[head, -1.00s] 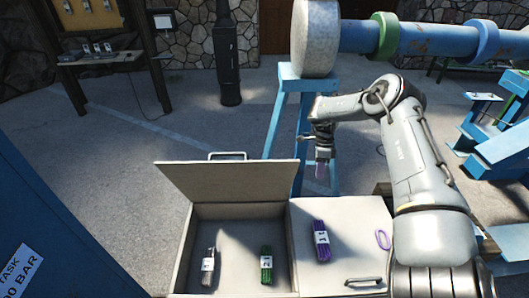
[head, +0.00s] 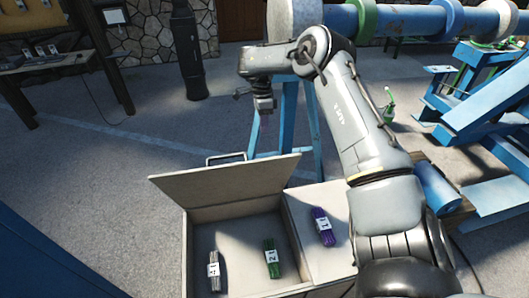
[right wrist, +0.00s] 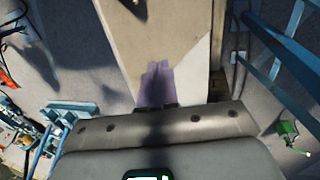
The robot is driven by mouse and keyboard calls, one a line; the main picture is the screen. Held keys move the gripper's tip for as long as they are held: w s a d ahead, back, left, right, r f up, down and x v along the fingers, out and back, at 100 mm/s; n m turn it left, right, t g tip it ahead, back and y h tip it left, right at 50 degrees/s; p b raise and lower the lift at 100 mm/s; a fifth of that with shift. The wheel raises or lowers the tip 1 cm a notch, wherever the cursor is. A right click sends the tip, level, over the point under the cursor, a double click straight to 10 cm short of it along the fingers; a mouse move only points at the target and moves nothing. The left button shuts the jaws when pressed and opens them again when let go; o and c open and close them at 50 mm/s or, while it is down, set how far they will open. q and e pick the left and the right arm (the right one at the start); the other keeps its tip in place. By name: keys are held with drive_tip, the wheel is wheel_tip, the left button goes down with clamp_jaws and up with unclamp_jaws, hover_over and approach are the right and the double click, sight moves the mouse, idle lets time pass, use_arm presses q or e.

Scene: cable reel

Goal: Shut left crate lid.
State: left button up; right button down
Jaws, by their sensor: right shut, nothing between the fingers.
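The left crate lid (head: 225,185) stands open at the back of the crate, leaning backward, with a metal handle (head: 226,158) on its far edge. The open left compartment (head: 205,240) holds a grey cable bundle (head: 213,270) and a green one (head: 270,258). My right gripper (head: 264,106) is shut and empty, pointing down, above and beyond the lid in the head view. In the right wrist view its purplish fingertips (right wrist: 158,84) are together, with a pale panel (right wrist: 150,35) below that looks like part of the crate. My left gripper is not in view.
The right lid (head: 310,205) is shut, with a purple cable bundle (head: 323,226) on it; my right arm hides part of it. A blue stand (head: 290,120) with a large reel bar (head: 400,18) is behind.

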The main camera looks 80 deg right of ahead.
drive_tip(key=shift+s+a+f+p, duration=0.45)
drive_tip(key=shift+a+f, duration=0.35)
drive_tip(key=shift+f, duration=0.65)
drive_tip(key=shift+s+a+f+p, duration=0.4)
drive_tip(key=shift+a+f+p, duration=0.3)
drive_tip(key=shift+f, duration=0.75)
drive_tip(key=shift+s+a+f+p, duration=0.4)
drive_tip(key=shift+a+f, duration=0.5)
drive_tip(key=shift+f, duration=0.55)
drive_tip(key=shift+a, duration=0.1)
